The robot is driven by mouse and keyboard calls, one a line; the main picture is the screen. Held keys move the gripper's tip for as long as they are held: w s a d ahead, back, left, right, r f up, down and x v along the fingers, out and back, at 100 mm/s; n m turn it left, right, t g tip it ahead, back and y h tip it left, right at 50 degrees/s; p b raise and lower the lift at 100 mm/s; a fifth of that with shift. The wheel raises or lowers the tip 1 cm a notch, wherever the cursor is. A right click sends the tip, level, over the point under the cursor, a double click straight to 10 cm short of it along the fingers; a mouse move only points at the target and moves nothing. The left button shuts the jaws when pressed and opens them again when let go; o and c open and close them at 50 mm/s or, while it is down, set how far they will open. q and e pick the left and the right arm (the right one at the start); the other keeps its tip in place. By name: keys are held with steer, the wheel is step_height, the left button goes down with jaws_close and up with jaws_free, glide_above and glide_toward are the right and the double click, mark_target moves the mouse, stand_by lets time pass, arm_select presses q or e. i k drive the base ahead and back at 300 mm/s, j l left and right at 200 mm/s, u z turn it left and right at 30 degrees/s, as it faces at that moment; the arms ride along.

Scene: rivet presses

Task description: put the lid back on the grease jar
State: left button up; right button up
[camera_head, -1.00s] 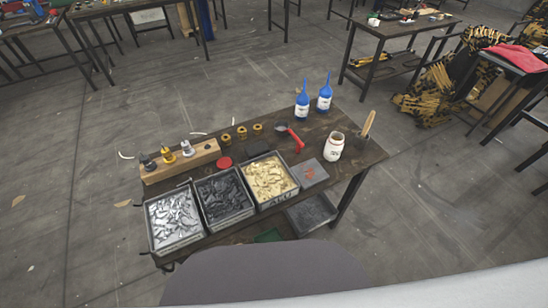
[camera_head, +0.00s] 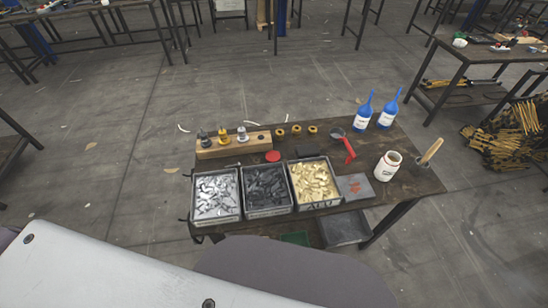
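The grease jar (camera_head: 387,166) is a white jar with a label, standing upright and open at the right end of the work table (camera_head: 418,184). A red round disc, which looks like its lid (camera_head: 273,156), lies flat on the table behind the dark parts bin, well to the left of the jar. Neither of my grippers shows in this view.
Bins of silver (camera_head: 215,195), black (camera_head: 266,188) and brass (camera_head: 314,182) parts line the table's front. A wooden block with small tools (camera_head: 235,145), a red-handled tool (camera_head: 349,150), two blue bottles (camera_head: 364,111) and a wooden-handled brush (camera_head: 432,152) stand around. Floor surrounds the table.

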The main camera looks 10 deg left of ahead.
mark_target(389, 164)
steer(key=k+j+z, duration=0.15)
steer(key=k+z, duration=0.5)
steer(key=z, duration=0.25)
